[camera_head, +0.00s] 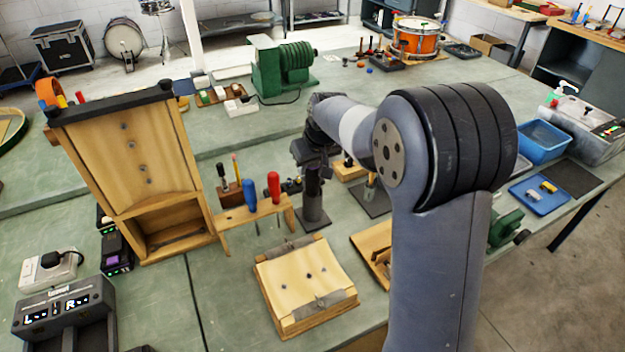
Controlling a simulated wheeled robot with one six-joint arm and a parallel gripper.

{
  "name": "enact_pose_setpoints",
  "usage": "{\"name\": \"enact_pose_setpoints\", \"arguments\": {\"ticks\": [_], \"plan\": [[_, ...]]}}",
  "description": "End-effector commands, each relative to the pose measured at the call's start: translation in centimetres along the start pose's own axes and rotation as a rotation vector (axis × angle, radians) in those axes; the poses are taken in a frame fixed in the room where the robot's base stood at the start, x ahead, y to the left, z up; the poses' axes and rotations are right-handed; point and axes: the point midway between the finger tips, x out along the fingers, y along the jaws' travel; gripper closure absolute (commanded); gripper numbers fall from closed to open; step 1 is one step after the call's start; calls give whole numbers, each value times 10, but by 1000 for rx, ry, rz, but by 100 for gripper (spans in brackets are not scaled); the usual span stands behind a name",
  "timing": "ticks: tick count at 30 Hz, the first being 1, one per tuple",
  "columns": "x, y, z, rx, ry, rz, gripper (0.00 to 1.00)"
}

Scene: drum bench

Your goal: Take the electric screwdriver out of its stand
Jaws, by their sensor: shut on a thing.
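My gripper (312,168) points down near the middle of the bench and is shut on the dark electric screwdriver (312,184). The screwdriver is upright, and its upper part is largely hidden by my gripper. Directly below it is the dark stand (313,219), with a flat base on the green bench top. The screwdriver's lower end lines up with the stand and appears to be in it. The dark parts blend together, so I cannot tell exactly how deep it sits.
A wooden rack (237,217) with blue (250,194) and red (273,186) handled screwdrivers stands close left of the stand. A wooden block (305,285) lies in front. A tall wooden frame (130,160) stands at left. My arm hides part of the right side.

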Motion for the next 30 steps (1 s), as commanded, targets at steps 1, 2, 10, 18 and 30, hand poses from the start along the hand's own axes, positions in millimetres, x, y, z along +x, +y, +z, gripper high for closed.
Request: {"name": "enact_pose_setpoints", "arguments": {"ticks": [1, 2, 10, 18, 30], "plan": [[-1, 0, -1, 0, 2, 0, 100], [-1, 0, -1, 0, 2, 0, 100], [-18, 0, -9, 0, 6, 1, 100], [-68, 0, -29, -1, 7, 1, 100], [-94, 0, -39, 0, 2, 0, 100]]}}
